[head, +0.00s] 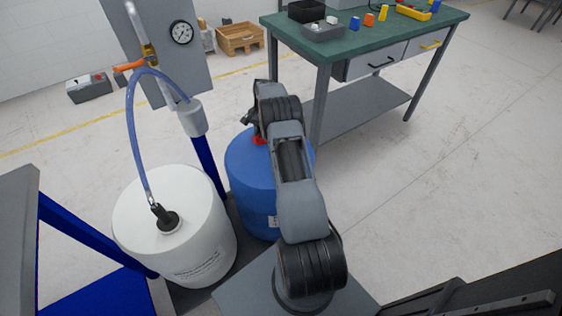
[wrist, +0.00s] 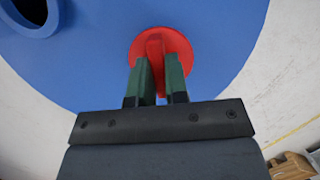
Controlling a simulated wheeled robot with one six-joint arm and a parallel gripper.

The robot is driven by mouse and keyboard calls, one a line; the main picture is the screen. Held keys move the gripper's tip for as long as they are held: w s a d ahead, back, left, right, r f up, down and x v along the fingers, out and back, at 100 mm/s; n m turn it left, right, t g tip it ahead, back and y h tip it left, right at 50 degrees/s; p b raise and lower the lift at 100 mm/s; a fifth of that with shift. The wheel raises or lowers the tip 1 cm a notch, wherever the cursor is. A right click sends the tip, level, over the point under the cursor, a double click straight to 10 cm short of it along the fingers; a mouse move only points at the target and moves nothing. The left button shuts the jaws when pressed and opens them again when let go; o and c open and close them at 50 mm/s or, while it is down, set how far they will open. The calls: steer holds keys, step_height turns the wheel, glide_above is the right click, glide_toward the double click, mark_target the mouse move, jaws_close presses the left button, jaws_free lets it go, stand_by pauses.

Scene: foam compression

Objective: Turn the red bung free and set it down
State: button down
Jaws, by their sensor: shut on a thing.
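The red bung (wrist: 178,46) is a round red cap with a raised grip bar, on the top of the blue drum (wrist: 105,68). In the wrist view my gripper (wrist: 160,75) has its two green-padded fingers on either side of the bar, shut on it. The bung appears seated on the drum top; I cannot tell whether it is loose. In the head view the blue drum (head: 250,180) stands behind my arm, and a bit of the red bung (head: 259,140) shows beside the arm. The fingertips are hidden there.
A dark round opening (wrist: 32,10) is in the drum top at upper left. A white drum (head: 190,240) with a blue hose (head: 131,120) stands left of the blue drum. A gauge panel (head: 180,60) is behind. A green-topped workbench (head: 370,35) stands at back right.

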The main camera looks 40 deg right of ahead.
steer(key=shift+f, duration=0.2)
steer(key=c, duration=1.1)
jaws_free()
steer(key=shift+o, duration=0.2)
steer(key=p+v, duration=0.4)
steer(key=v, duration=0.5)
steer(key=shift+p, duration=0.4)
steer(key=s+a+r, duration=0.1)
steer(key=s+r, duration=0.2)
steer(key=s, duration=0.9)
steer(key=shift+p, duration=0.35)
steer(key=shift+w+a, duration=0.1)
